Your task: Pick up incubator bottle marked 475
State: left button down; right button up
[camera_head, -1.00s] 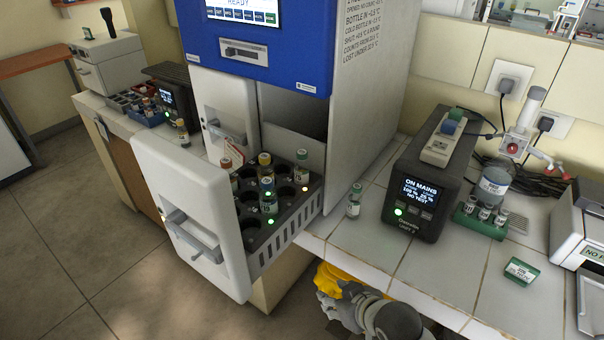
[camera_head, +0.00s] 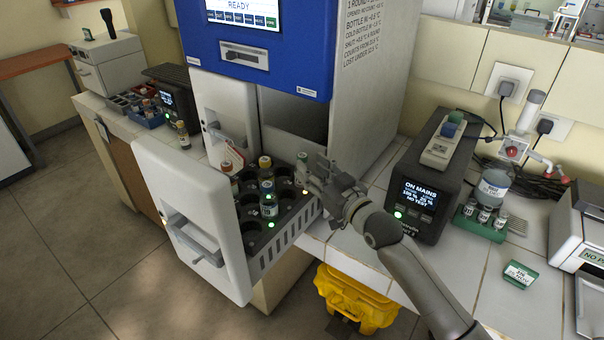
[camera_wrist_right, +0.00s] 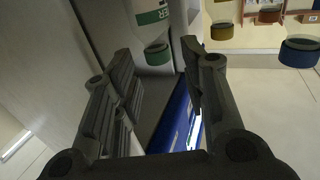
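An open incubator drawer (camera_head: 285,238) holds several small bottles in round wells. A yellow-capped bottle (camera_head: 265,163) and a green-capped bottle (camera_head: 268,200) stand in its middle, and a red-capped bottle (camera_head: 227,168) at its left. Another bottle (camera_head: 302,165) stands at the back right corner, beside my right gripper (camera_head: 312,174). I cannot read 475 on any label. In the wrist view my right gripper (camera_wrist_right: 156,50) is open. A green-labelled bottle (camera_wrist_right: 152,22) with a green end shows beyond its fingertips, not gripped. My left gripper is not in view.
The blue incubator body (camera_head: 260,60) rises behind the drawer. A power unit (camera_head: 425,180) stands on the tiled counter at right, with a green vial rack (camera_head: 480,225) beyond it. A yellow bin (camera_head: 355,300) is below the counter.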

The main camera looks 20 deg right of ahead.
aim_at(306, 159)
jog(key=shift+w+a, duration=0.15)
jog(key=shift+w, duration=0.3)
jog(key=shift+w+r, duration=0.15)
jog(key=shift+w, duration=0.1)
jog(key=shift+p+x, duration=1)
jog(key=shift+x, duration=1.25)
grip_shut()
